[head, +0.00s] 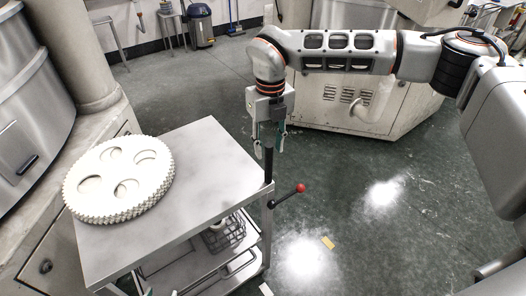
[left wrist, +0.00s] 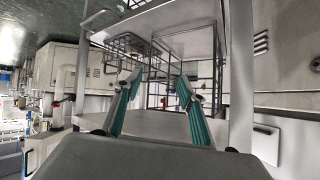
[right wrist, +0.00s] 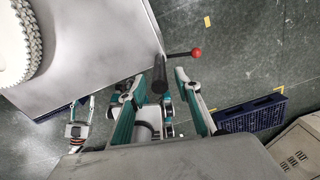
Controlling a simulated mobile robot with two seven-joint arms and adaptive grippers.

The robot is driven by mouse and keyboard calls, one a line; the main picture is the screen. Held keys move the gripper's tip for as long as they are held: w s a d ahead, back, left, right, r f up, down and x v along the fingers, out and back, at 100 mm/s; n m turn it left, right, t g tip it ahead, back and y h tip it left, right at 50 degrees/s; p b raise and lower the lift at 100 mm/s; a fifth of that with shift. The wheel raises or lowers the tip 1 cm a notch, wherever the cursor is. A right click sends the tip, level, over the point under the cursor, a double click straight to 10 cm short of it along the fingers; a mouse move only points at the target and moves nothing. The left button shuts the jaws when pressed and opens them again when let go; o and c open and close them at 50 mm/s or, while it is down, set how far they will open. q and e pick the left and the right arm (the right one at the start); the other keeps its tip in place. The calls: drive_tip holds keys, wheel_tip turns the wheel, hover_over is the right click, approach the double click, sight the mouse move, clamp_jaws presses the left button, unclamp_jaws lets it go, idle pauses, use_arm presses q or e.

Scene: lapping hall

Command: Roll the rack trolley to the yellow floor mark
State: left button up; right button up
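My right gripper (head: 268,138) is above that post. In the right wrist view, my right gripper's fingers (right wrist: 157,90) are apart, with the dark post (right wrist: 160,72) between them; I cannot tell whether they touch it. My left gripper (left wrist: 158,78) is open and empty in its wrist view, facing a wire rack (left wrist: 180,95); it is not seen in the head view. A small yellow patch (head: 327,243) lies on the floor right of the trolley.
A toothed pale disc (head: 120,180) lies on the trolley top. A red-knobbed lever (head: 299,188) sticks out at its right. A wire basket (head: 224,235) is below. A blue slatted item (right wrist: 250,115) lies near yellow floor lines (right wrist: 279,88). Open green floor (head: 370,225) lies to the right.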

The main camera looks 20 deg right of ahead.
sight(269, 165)
drive_tip(key=shift+w+f, duration=0.1)
drive_tip(key=shift+w, duration=0.1)
drive_tip(key=shift+s+f, duration=0.1)
drive_tip(key=shift+f, duration=0.1)
drive_tip(key=f, duration=0.5)
drive_tip(key=shift+s+f, duration=0.2)
drive_tip(key=shift+f, duration=0.75)
use_arm(q)
drive_tip(key=shift+s, duration=0.25)
use_arm(e)
clamp_jaws()
